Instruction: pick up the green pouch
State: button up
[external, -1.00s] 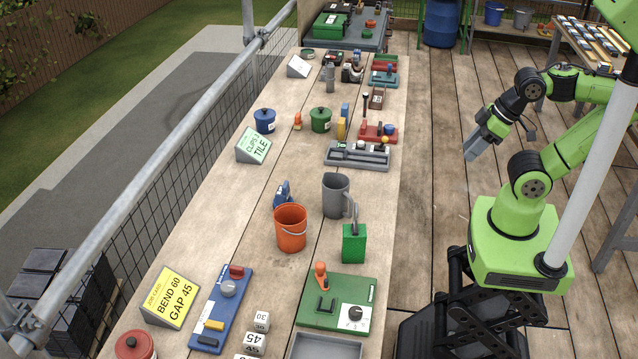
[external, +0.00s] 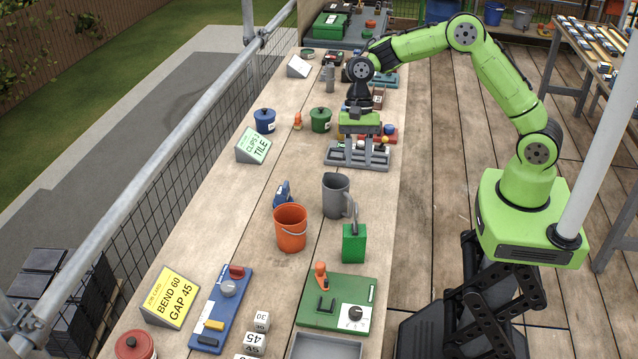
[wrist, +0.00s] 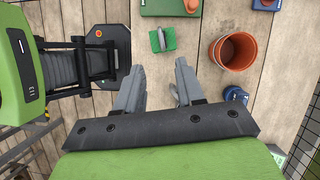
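The green pouch (external: 354,244) stands on the bench at its right edge, just right of the orange bucket, with a narrow piece on top. In the wrist view the pouch (wrist: 168,43) is seen from above, beyond and between my fingertips. My gripper (external: 359,161) points down over the grey tray, farther up the bench and apart from the pouch. In the wrist view my gripper (wrist: 160,64) has its two grey fingers spread, with nothing held between them.
A grey jug (external: 335,197) stands between my gripper and the pouch. The orange bucket (external: 290,230) is left of the pouch, and a green board (external: 325,310) with a knob lies nearer the camera. A metal rail (external: 170,150) runs along the bench's left side.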

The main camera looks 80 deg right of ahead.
aim_at(356, 206)
jog(key=x, duration=1.5)
jog(key=shift+a+f+b, duration=0.1)
jog(key=shift+a+b, duration=0.05)
jog(key=shift+b, duration=0.2)
grip_shut()
dwell(0.4)
